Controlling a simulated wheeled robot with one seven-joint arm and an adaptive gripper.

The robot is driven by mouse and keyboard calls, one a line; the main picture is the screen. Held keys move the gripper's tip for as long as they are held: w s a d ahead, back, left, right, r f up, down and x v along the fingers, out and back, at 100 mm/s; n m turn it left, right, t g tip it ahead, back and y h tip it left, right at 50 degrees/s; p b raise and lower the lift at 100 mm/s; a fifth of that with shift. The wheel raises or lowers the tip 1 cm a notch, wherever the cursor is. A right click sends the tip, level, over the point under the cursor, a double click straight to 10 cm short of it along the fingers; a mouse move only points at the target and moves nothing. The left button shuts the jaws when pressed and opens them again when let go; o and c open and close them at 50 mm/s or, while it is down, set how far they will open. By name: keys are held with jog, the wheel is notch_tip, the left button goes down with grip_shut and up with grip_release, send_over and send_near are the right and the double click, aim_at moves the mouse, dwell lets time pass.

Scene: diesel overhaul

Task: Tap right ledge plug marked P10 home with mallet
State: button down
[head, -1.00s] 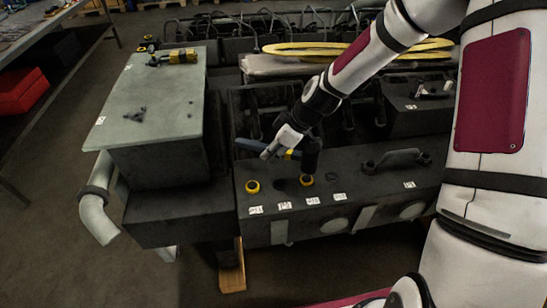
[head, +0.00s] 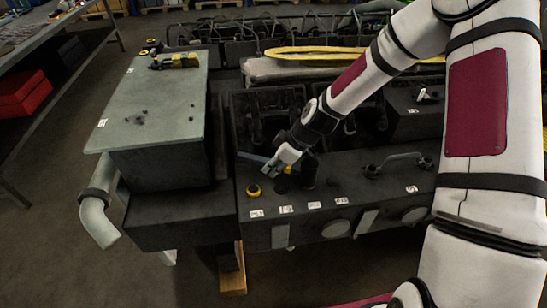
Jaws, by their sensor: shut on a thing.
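My gripper (head: 281,163) is shut on the mallet, whose blue handle (head: 251,157) sticks out to the left. The mallet's black head (head: 309,172) stands upright just right of the gripper, low over the dark ledge (head: 385,190). The head covers the spot where a yellow-ringed plug showed earlier, so that plug is hidden. I cannot tell whether the head touches it. Another yellow plug (head: 253,190) sits on the ledge at the left. A dark round spot (head: 281,184) lies between. White labels (head: 286,210) run along the ledge's front; their text is too small to read, so P10 cannot be picked out.
A grey-topped block (head: 155,100) with a yellow tool (head: 175,61) stands at left. A handle bar (head: 400,160) rises from the ledge on the right. Yellow slings (head: 325,52) lie behind. A curved pipe (head: 97,215) juts out at the lower left.

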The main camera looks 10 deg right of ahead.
jog(key=shift+s+f, duration=0.2)
jog(key=shift+f, duration=0.3)
jog(key=shift+d+r, duration=0.1)
jog(key=shift+r+p, duration=0.85)
jog(key=shift+r, duration=1.4)
jog(key=shift+w, duration=0.1)
jog(key=shift+r, duration=0.1)
